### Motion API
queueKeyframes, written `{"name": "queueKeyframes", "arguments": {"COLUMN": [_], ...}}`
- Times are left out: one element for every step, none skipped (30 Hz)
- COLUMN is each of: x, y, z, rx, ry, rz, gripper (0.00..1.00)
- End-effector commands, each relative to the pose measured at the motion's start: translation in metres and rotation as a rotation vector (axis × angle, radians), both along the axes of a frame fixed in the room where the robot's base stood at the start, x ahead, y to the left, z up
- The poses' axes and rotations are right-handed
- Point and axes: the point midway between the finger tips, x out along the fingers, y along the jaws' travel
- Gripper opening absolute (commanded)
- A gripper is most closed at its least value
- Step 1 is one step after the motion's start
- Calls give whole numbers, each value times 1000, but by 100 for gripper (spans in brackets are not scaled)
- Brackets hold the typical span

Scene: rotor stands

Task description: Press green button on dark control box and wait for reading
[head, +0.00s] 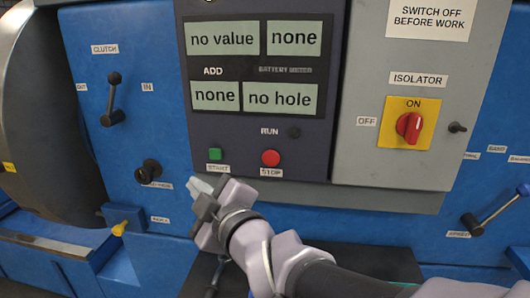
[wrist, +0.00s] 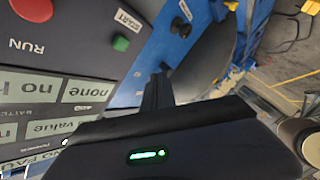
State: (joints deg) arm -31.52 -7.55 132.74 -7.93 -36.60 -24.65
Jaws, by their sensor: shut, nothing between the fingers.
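The dark control box (head: 230,122) is on the blue machine at top centre of the head view. The green button also shows at the upper left of the wrist view (wrist: 121,43). My gripper (head: 197,186) is shut and empty, just below and left of the START label, apart from the button in the picture. In the wrist view its dark fingers (wrist: 156,92) are together, below and right of the button. The displays (head: 222,39) read "no value", "none", "none" and "no hole".
A red STOP button (head: 271,158) is right of the green one, with a dark RUN lamp (head: 294,133) above. A grey isolator box with a red switch (head: 409,125) at ON stands right. A clutch lever (head: 113,98) and black knob (head: 149,170) are left.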

Motion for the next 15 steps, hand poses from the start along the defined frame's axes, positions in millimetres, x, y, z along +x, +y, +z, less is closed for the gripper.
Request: {"name": "queueKeyframes", "arguments": {"x": [-1,-1,-2,-1,-1,-1,-1,-1,-1,-1,0,2,4,6,11], "y": [4,5,6,6,5,5,5,5,5,5,5,5,4,4,4], "z": [1,1,2,2,2,2,2,2,2,2,2,3,3,4,4], "rx": [-3,-4,-4,-4,-4,-4,-4,-4,-4,-3,-3,-4,-4,-5,-5], "ry": [-12,-18,-20,-22,-21,-21,-20,-20,-20,-19,-19,-19,-20,-19,-19], "rz": [11,15,17,17,16,16,16,16,16,15,15,13,13,13,12], "gripper": [0,0,0,0,0,0,0,0,0,0,0,0,0,0,0]}}
